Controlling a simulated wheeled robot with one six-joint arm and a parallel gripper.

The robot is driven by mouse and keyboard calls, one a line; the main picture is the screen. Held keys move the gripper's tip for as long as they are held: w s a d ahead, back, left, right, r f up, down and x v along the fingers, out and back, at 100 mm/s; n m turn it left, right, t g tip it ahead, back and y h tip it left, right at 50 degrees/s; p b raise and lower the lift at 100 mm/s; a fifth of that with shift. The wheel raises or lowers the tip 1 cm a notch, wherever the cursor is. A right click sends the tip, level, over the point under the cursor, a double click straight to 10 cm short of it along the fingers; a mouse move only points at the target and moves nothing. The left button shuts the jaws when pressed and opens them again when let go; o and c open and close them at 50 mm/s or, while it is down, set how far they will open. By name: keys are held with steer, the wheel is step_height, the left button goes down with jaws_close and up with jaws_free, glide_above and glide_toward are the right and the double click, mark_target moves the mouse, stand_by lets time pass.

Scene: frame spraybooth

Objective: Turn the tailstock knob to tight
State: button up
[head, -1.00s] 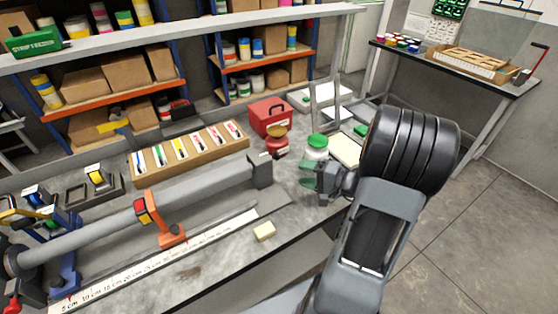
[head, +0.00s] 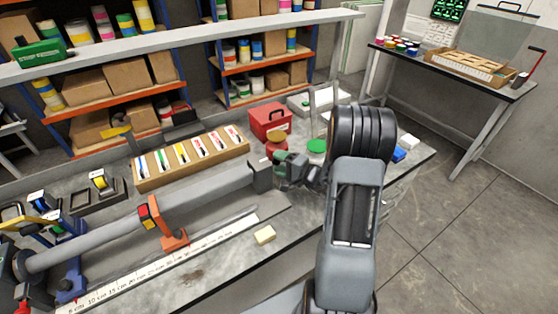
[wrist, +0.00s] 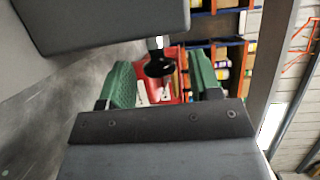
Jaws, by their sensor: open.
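The grey tailstock block (head: 259,178) stands at the right end of the long grey tube on the bench. A small black knob (wrist: 159,66) with a pale mark above it shows in the wrist view, between the two green fingers. My gripper (head: 281,163) is beside the right side of the tailstock in the head view. In the wrist view my gripper (wrist: 163,76) is open, with a gap between each finger and the knob. The knob is hidden or too small to make out in the head view, so its turn setting cannot be read.

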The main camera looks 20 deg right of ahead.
steer(key=shift+w+a, duration=0.2)
steer(key=shift+w, duration=0.1)
steer(key=c, duration=0.9)
